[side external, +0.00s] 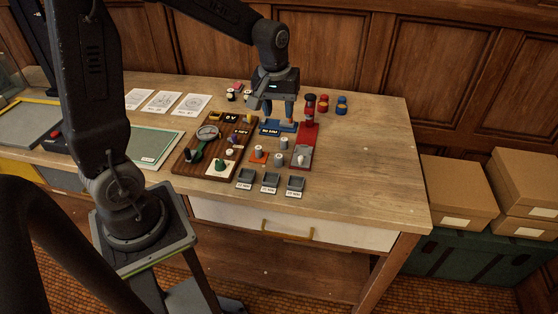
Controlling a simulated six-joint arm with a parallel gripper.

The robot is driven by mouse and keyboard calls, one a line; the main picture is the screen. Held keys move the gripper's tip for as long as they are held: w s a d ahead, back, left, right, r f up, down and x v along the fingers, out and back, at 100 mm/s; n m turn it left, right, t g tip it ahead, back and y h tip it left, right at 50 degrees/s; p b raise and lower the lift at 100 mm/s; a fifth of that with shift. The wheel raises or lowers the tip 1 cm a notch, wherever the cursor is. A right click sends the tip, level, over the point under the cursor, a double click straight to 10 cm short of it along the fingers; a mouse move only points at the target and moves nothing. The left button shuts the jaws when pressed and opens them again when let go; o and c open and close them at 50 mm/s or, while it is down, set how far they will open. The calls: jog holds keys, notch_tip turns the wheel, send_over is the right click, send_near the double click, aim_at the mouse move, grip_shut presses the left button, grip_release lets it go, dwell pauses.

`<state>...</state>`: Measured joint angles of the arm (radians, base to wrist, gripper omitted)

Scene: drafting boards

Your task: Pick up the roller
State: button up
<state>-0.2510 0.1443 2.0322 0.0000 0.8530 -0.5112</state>
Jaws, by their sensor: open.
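My gripper (279,116) points down over the back part of the table, with its fingers apart, above a small blue plate (272,127). I cannot tell for sure which small part is the roller. Small grey cylinders stand on an orange plate (258,154), on a blue plate (284,143) and near the front of a red board (305,135). A dark red upright part (310,102) stands at the back end of the red board, just right of my gripper. What lies directly between and behind the fingers is partly hidden.
A dark wooden panel (192,161) with a dial, small knobs and labels lies left of the plates. Grey labelled trays (270,178) line the front. Red and blue spools (342,104) stand at the back right. The right of the wooden table (375,165) is clear.

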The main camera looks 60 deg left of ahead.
aim_at(279, 156)
jog(key=w+a+f, duration=0.1)
jog(key=f, duration=0.5)
jog(key=a+f+n, duration=0.1)
jog(key=f, duration=0.6)
jog(key=w+a+f+n+g, duration=0.1)
jog(key=a+f, duration=0.1)
jog(key=f, duration=0.5)
jog(key=shift+w+f, duration=0.15)
jog(key=shift+w, duration=0.2)
jog(key=shift+a, duration=0.1)
jog(key=c, duration=0.8)
